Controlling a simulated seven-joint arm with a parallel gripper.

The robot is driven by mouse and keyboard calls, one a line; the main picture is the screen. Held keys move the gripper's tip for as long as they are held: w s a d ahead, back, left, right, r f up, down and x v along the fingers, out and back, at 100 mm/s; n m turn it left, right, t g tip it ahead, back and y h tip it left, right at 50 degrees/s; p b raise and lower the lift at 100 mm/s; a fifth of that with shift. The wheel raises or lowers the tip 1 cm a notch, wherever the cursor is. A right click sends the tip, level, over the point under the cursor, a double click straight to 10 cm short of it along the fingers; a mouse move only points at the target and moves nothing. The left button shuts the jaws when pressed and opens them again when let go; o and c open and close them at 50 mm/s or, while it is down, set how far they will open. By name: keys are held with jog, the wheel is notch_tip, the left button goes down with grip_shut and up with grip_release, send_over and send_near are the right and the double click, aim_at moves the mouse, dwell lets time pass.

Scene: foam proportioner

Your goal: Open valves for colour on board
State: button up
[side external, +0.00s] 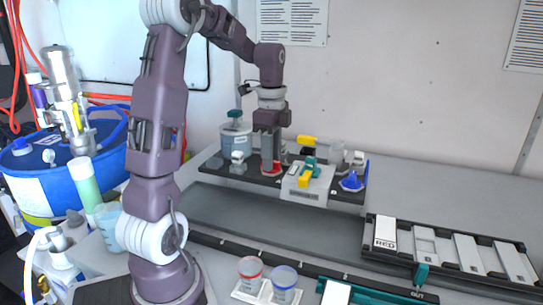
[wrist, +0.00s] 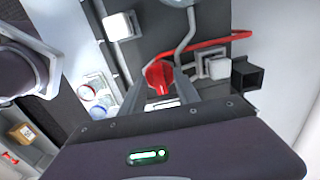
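The card on the right reads RED (side external: 385,232). A red valve handle (side external: 271,168) is at the back bench, under my gripper (side external: 270,155). In the wrist view the red handle (wrist: 158,76) is between the two fingers of my gripper (wrist: 161,82). The fingers stand apart, one on each side of it; whether they touch it I cannot tell. A blue valve handle (side external: 353,181) is farther right on the same dark base. A red pipe (wrist: 210,47) runs from beside the red handle to the right in the wrist view.
A white block (side external: 306,183) with yellow and teal handles stands between the red and blue valves. A grey-blue tank (side external: 236,138) is left of my gripper. Two cups, red-rimmed (side external: 250,268) and blue-rimmed (side external: 284,277), stand in front. The dark strip (side external: 290,225) between is clear.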

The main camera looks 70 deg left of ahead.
notch_tip(320, 180, up, 7)
jog(key=shift+r, duration=0.1)
dwell(0.4)
jog(key=s+d+r+n+t+y, duration=0.1)
jog(key=s+d+n+t, duration=0.2)
jog(key=d, duration=0.6)
jog(key=s+d+r+n, duration=0.15)
jog(key=s+d, duration=0.25)
jog(key=d, duration=0.5)
jog(key=s+d+f+n+t+h, duration=0.1)
jog(key=s+d+f+n+t, duration=0.1)
jog(key=s+d+f+n, duration=0.2)
jog(key=s+d+f, duration=0.1)
jog(key=s, duration=0.2)
jog(key=shift+s+d+n+t, duration=0.2)
jog(key=shift+n+t, duration=0.1)
jog(key=shift+n, duration=0.05)
